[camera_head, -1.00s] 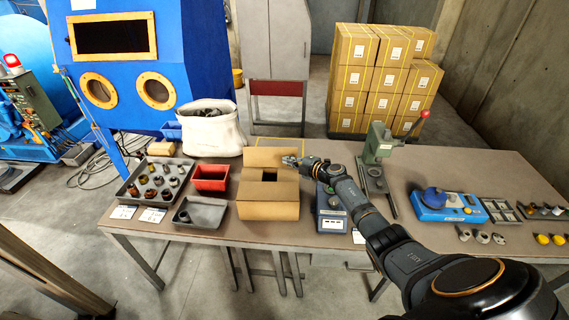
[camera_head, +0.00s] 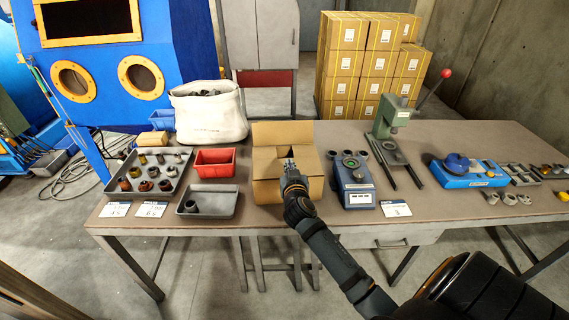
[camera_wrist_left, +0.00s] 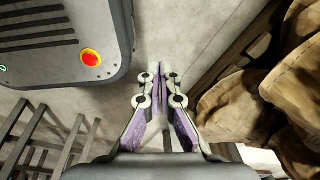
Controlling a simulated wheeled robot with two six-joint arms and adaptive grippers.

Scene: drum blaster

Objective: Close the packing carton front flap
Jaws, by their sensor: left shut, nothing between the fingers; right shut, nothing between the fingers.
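The packing carton (camera_head: 266,192) is an open brown cardboard box near the middle of the table. Its back flap (camera_head: 283,132) stands up, and the side flaps look folded inward over the top. My right gripper (camera_head: 290,165) is shut and empty, over the carton's top near its front edge. The gripper and forearm cover the middle of the carton's front, so the front flap's state and any contact cannot be made out. My left gripper (camera_wrist_left: 160,75) is shut and empty in the left wrist view, above bare floor. It is not in the head view.
A red bin (camera_head: 214,162), a grey tray (camera_head: 208,200) and a tray of several parts (camera_head: 148,173) lie left of the carton. A blue scale-like device (camera_head: 353,182) and a green press (camera_head: 392,125) stand to its right. Brown sacks (camera_wrist_left: 240,110) show in the left wrist view.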

